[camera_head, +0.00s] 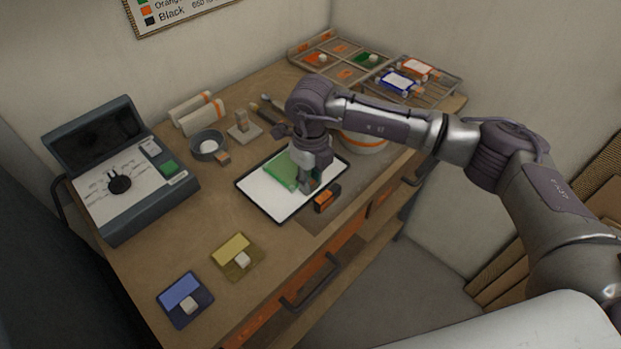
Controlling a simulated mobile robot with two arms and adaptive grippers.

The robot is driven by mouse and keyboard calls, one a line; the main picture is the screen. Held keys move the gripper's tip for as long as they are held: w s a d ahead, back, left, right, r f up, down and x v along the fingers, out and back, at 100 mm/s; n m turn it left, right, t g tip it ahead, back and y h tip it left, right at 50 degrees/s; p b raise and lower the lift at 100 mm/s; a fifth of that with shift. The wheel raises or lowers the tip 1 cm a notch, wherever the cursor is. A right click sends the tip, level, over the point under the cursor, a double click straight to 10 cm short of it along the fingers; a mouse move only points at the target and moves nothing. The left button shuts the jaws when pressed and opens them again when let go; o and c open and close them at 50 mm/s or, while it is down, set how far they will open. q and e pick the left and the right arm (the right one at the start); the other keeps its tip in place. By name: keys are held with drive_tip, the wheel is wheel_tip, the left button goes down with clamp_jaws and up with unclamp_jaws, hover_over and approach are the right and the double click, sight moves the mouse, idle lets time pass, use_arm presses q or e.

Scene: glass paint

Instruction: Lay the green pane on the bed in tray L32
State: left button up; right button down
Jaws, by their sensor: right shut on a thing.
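My right gripper (308,186) points down over the dark-rimmed tray with a white bed (268,194) in the middle of the bench. It is shut on the green pane (282,170), which shows mostly to the left of the fingers. The grip point is hidden by the gripper. The pane is over the white bed; I cannot tell whether it touches it. No tray label L32 is readable here. My left gripper is not in view.
A black and orange item (327,198) is at the tray's front right edge. A blue pane (184,299) and a yellow pane (237,257) lie front left. An open grey case (130,185) stands left. A divided tray (345,72) and a rack (425,82) are at the back.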

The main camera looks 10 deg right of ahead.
drive_tip(key=c, duration=0.9)
unclamp_jaws()
drive_tip(key=shift+o, duration=0.2)
drive_tip(key=shift+r, duration=0.15)
drive_tip(key=shift+r+p, duration=1.65)
drive_tip(key=shift+r, duration=1.75)
